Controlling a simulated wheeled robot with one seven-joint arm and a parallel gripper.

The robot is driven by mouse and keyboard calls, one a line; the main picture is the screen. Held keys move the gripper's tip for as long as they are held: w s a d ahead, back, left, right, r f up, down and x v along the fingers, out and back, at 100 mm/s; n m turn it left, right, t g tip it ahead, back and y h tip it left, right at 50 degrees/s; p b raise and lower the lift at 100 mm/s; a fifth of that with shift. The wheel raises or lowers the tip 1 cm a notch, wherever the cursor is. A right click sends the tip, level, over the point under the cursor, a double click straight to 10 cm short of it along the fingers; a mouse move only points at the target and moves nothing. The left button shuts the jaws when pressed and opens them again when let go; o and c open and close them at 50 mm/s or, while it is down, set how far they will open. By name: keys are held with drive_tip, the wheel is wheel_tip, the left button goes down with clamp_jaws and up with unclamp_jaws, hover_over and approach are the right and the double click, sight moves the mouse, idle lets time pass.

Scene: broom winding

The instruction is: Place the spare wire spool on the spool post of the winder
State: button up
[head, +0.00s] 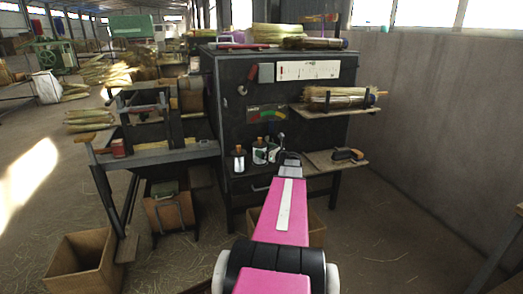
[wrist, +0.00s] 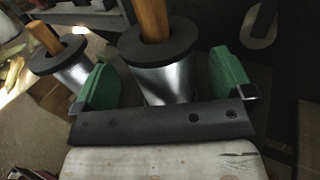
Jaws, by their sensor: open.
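Two silver wire spools with dark flanges and wooden rods standing up from their centres show in the wrist view. One spool (wrist: 168,84) stands between the green pads of my open gripper (wrist: 162,82), with a gap visible at the left pad. The other spool (wrist: 68,66) stands to its left, outside the jaws. In the head view a spool (head: 239,164) stands on the front of the dark winder cabinet (head: 231,95), and another (head: 260,154) is beside my gripper (head: 286,160). I cannot tell which one is the spare, and no bare spool post is clear.
A shelf (head: 325,110) with a straw bundle (head: 338,97) juts out at right, above a lower shelf (head: 322,161) holding an orange-black tool (head: 347,155). A grey bench (head: 160,156) stands left, a cardboard box (head: 82,262) below it. Open floor lies at right.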

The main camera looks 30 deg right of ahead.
drive_tip(key=v, duration=0.8)
drive_tip(key=shift+s, duration=0.3)
drive_tip(key=shift+d+r, duration=0.1)
